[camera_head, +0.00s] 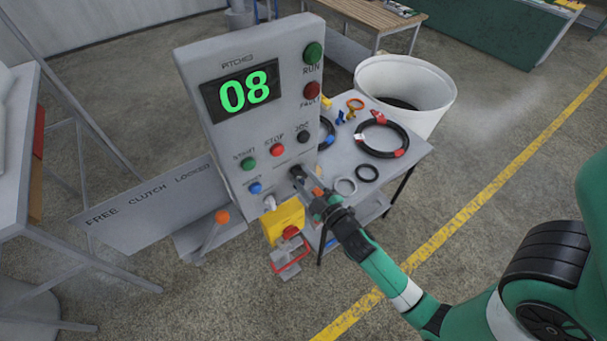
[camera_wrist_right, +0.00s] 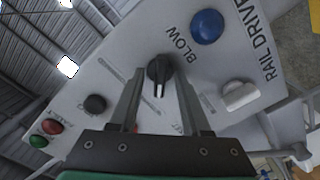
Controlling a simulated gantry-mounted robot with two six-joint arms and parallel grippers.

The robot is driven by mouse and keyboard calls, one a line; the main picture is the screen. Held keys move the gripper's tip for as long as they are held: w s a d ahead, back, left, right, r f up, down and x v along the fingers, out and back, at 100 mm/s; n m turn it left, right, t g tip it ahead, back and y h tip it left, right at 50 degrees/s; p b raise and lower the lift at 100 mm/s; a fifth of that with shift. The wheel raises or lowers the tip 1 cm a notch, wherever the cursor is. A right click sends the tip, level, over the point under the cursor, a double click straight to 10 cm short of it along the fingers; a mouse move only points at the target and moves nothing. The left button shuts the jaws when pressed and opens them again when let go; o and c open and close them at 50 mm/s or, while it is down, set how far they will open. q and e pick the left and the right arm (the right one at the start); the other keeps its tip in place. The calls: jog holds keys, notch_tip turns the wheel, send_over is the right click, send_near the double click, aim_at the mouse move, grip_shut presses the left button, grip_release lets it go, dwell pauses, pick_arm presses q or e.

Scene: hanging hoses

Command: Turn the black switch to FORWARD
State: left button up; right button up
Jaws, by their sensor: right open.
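The black switch (camera_head: 296,171) is on the lower right of the grey control panel (camera_head: 190,95), partly hidden by my right gripper. In the right wrist view the black switch (camera_wrist_right: 159,70) shows between the fingertips, its handle standing out towards me. My right gripper (camera_head: 308,182) is open, with one finger on each side of the switch; it also shows in the right wrist view (camera_wrist_right: 159,84). I cannot tell whether the fingers touch it. The lettering around the switch is partly hidden, and its setting cannot be read. My left gripper is not in view.
A blue button (camera_wrist_right: 207,26) and a pale switch (camera_wrist_right: 240,95) sit close to the black switch. The panel display (camera_head: 245,91) reads 08. A lever with an orange knob (camera_head: 222,216) stands left below. A table with hoses (camera_head: 380,138) stands behind on the right.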

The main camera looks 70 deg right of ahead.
jog(key=shift+w, duration=0.1)
grip_shut()
jog(key=shift+m, duration=0.3)
jog(key=m+b, duration=0.2)
jog(key=m, duration=0.2)
jog(key=shift+f, duration=0.15)
jog(key=shift+m+b, duration=1.25)
jog(key=shift+m, duration=0.85)
